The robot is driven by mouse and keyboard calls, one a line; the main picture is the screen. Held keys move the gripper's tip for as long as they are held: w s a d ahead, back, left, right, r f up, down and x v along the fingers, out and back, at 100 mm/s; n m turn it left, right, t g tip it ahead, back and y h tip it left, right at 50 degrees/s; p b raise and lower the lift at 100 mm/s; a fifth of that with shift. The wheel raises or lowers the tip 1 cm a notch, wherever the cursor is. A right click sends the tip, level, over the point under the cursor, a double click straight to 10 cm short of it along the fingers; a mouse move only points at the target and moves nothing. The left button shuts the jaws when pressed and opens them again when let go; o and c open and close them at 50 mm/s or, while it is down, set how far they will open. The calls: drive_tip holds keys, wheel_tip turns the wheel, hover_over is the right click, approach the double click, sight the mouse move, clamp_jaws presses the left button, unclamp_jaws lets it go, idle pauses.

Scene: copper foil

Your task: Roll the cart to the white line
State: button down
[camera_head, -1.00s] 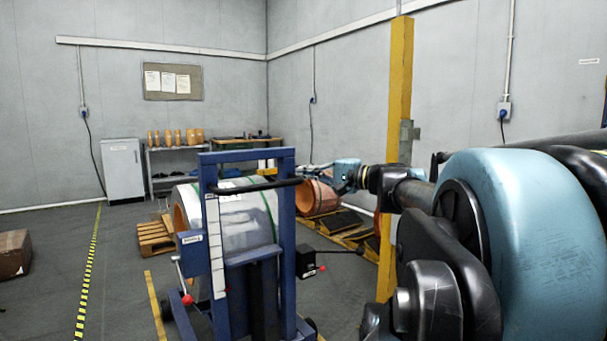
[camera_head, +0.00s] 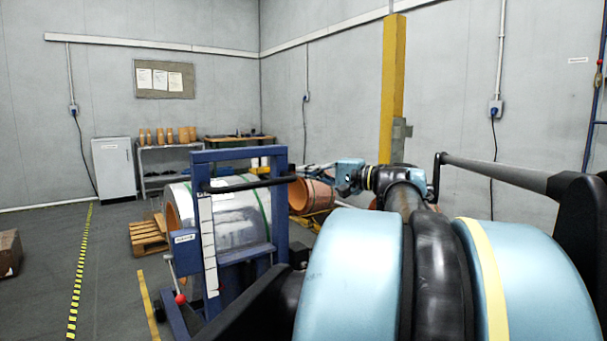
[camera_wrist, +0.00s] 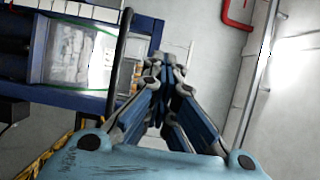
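The cart is a blue lifting frame (camera_head: 284,215) with a black push bar (camera_head: 250,185) across its top. My gripper (camera_head: 312,168) is at the right end of the push bar. In the wrist view its fingers (camera_wrist: 166,65) converge and look shut, with nothing seen between them. The push bar (camera_wrist: 121,50) passes left of the fingers there, apparently apart from them. The wrapped roll (camera_wrist: 75,52) shows beyond. I see no clear white line on the open floor; the cart's lower right is hidden by my arm.
A yellow-black striped line (camera_head: 80,270) and a plain yellow line (camera_head: 148,305) run along the floor at left. A wooden pallet (camera_head: 149,236) lies beside the roll. A brown box (camera_head: 9,253) is far left. A yellow post (camera_head: 392,80) stands behind my arm.

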drive_tip(key=shift+s+d, duration=0.75)
drive_tip(key=shift+s, duration=0.35)
drive_tip(key=c, duration=2.3)
unclamp_jaws()
drive_tip(key=o, duration=0.4)
drive_tip(key=shift+d, duration=0.15)
